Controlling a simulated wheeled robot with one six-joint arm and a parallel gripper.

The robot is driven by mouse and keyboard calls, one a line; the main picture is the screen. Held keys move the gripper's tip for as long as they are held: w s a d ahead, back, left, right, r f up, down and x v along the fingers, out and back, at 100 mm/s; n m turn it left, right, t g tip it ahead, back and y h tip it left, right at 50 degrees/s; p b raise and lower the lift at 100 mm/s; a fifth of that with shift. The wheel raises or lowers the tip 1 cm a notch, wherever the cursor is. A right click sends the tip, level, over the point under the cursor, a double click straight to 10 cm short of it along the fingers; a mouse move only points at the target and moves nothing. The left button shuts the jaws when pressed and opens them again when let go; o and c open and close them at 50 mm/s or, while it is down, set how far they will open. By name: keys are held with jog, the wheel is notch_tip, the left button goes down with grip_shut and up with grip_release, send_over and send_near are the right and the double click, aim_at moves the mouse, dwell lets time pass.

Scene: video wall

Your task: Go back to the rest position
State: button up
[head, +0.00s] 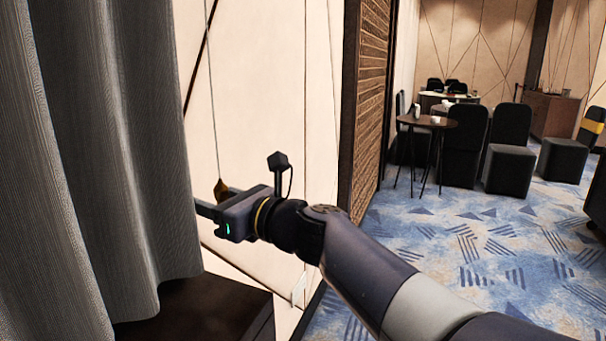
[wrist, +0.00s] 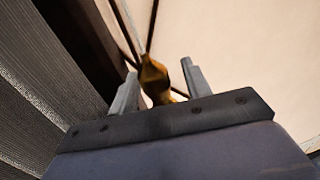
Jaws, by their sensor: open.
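My gripper (head: 205,207) is stretched out to the left in the head view, in front of the pale wall and close to the grey curtain. In the wrist view its two fingers (wrist: 160,85) stand apart. A brass-brown pull (wrist: 154,75) on a thin cord shows between or just beyond the fingers. In the head view the pull (head: 224,189) hangs at the end of the cord, partly hidden behind my gripper. I cannot tell whether the fingers touch it.
The grey curtain (head: 110,150) hangs close on the left, above a dark ledge (head: 215,315). A slatted brown panel (head: 366,110) edges the wall. A round table (head: 440,122) and black chairs (head: 511,150) stand farther back. Patterned blue carpet (head: 480,245) lies open on the right.

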notch_tip(320, 180, up, 38)
jog(key=s+d+p, duration=0.1)
jog(key=d+p, duration=0.1)
jog(key=p, duration=2.8)
jog(key=shift+s+d+r, duration=0.15)
jog(key=shift+s+d, duration=0.1)
jog(key=shift+d, duration=0.05)
